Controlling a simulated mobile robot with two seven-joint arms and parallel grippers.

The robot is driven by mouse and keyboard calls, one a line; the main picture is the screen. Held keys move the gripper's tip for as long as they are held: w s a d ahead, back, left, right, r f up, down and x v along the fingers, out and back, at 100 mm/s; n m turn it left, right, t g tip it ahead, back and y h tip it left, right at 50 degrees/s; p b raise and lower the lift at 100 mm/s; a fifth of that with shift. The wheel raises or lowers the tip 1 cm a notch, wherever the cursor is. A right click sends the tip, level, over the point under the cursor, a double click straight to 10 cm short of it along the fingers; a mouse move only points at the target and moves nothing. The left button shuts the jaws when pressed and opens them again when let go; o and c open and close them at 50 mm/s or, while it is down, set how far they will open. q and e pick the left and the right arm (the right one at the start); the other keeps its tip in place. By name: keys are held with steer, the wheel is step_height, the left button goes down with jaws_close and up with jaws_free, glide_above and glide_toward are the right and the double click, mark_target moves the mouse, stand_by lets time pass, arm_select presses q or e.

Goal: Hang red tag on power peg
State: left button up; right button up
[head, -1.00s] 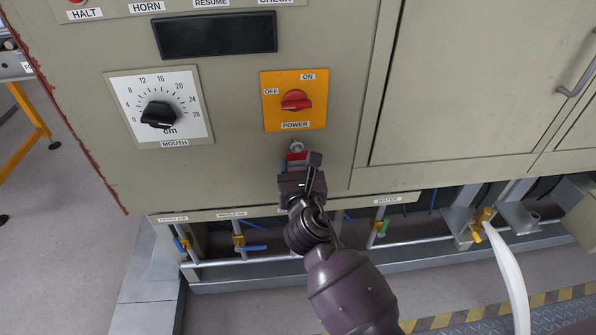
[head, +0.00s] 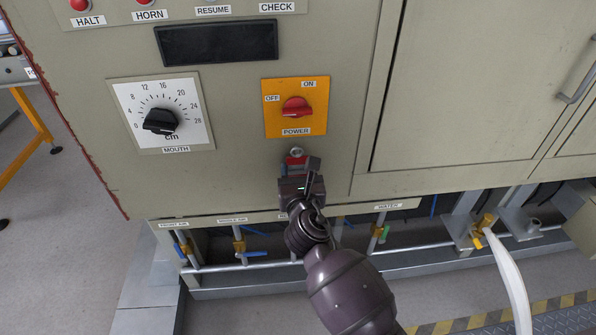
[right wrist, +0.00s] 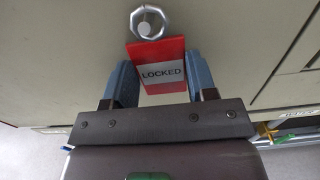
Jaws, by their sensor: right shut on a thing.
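The red tag (right wrist: 158,60) with a white "LOCKED" label is between the two blue fingers of my right gripper (right wrist: 160,85), which is shut on it. A metal ring (right wrist: 148,21) stands at the tag's top edge. The pale round end of the power peg (right wrist: 145,30) shows inside the ring's opening; how deep the peg sits in it cannot be told. In the head view, the tag (head: 296,161) and my right gripper (head: 298,172) are just below the orange power plate (head: 312,118), close to the panel. My left gripper is not in view.
The red power switch (head: 297,107) is above the tag. The mouth dial (head: 160,121) is to the left. Pipes with valves (head: 240,245) run below the panel edge. A cabinet door (head: 470,85) is at right. A white curved object (head: 510,270) is at lower right.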

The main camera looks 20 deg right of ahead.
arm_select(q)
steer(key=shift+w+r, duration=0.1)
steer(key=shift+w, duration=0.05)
arm_select(e)
steer(key=o, duration=0.7)
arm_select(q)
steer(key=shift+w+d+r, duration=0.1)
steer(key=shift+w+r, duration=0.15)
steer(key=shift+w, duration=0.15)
arm_select(e)
steer(key=shift+o, duration=1.4)
steer(key=shift+s, duration=0.1)
